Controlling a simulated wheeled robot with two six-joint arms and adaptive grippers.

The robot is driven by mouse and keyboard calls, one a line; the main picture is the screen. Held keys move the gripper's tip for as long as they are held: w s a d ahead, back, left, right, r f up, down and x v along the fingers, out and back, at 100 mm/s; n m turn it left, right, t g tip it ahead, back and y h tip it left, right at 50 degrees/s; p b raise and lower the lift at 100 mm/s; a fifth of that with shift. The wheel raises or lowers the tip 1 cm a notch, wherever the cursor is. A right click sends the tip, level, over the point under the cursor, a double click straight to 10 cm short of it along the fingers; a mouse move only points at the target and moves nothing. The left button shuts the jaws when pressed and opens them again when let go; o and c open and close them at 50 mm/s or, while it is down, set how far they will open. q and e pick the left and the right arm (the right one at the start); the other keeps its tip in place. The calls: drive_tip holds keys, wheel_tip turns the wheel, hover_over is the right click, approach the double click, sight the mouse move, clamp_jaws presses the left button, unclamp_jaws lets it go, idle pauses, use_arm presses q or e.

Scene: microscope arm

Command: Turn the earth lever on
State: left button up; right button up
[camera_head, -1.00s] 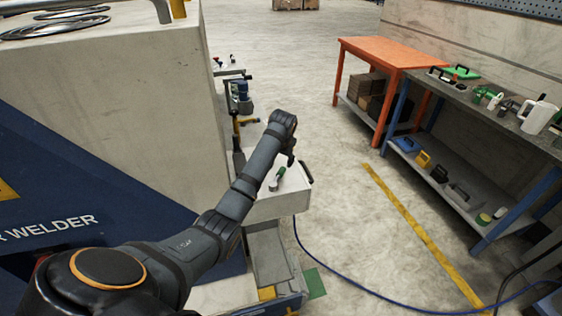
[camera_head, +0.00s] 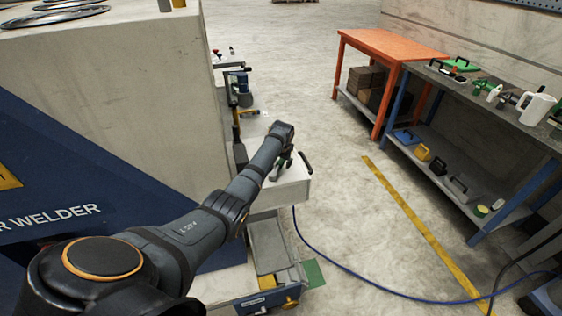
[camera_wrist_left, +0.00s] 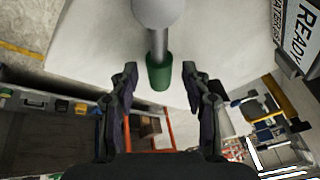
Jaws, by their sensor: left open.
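A lever with a grey shaft and a green grip (camera_wrist_left: 158,76) stands out from a pale surface in the left wrist view; I take it as the earth lever, though no label on it is readable. Its green end lies between the two spread fingers of my left gripper (camera_wrist_left: 158,88), with gaps on both sides. In the head view my left gripper (camera_head: 287,160) is over the pale box (camera_head: 290,193) on the welder's side and partly hides the green lever (camera_head: 275,173). My right gripper is not in view.
The big welder cabinet (camera_head: 110,80) stands close on the left. A sign reading READY (camera_wrist_left: 302,28) is right in the wrist view. An orange table (camera_head: 395,45) and workbench (camera_head: 480,100) stand right, beyond open floor.

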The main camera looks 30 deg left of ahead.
use_arm(q)
drive_tip(key=shift+c, duration=1.5)
clamp_jaws()
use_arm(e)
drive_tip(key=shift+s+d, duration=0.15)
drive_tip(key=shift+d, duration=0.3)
